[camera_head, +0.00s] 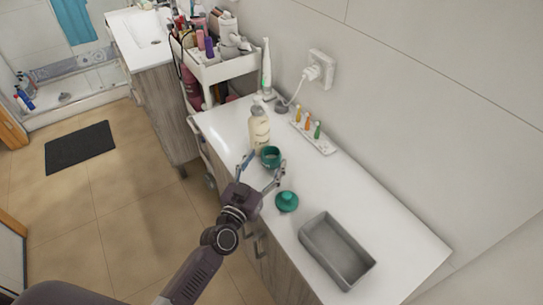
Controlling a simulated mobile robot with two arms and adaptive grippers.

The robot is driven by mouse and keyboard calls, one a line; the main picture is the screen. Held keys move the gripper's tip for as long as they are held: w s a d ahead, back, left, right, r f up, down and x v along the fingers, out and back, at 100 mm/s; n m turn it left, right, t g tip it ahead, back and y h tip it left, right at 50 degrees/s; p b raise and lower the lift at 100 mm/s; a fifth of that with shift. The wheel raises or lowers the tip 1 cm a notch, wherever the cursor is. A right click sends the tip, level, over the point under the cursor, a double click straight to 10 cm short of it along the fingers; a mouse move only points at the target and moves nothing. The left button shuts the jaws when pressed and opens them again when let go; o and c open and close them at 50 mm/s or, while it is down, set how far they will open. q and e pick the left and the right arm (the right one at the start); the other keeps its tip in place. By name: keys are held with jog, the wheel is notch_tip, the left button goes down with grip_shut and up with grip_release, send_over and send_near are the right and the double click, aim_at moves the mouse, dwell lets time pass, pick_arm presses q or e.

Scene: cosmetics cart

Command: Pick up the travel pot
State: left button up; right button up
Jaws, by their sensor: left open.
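A small dark green pot (270,153), open at the top, stands on the white counter. It looks like the travel pot. My left gripper (263,169) is open over the counter, with its fingers spread on either side of the near part of the pot. I cannot tell whether a finger touches it. A round green piece with a small knob, perhaps its lid (287,202), lies on the counter to the right of the gripper. My right gripper is not in view.
A cream pump bottle (259,128) stands just behind the pot. A tray of small colored bottles (315,138) lies along the wall. An electric toothbrush (266,68) stands farther back. A grey bin (337,250) sits at the right front; the counter at right is clear.

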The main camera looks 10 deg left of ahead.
pick_arm(q)
jog(key=shift+w+d, duration=0.15)
jog(key=shift+w, duration=0.7)
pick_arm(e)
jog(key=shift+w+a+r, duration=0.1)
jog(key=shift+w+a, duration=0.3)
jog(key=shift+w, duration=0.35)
pick_arm(q)
jog(key=c, duration=1.4)
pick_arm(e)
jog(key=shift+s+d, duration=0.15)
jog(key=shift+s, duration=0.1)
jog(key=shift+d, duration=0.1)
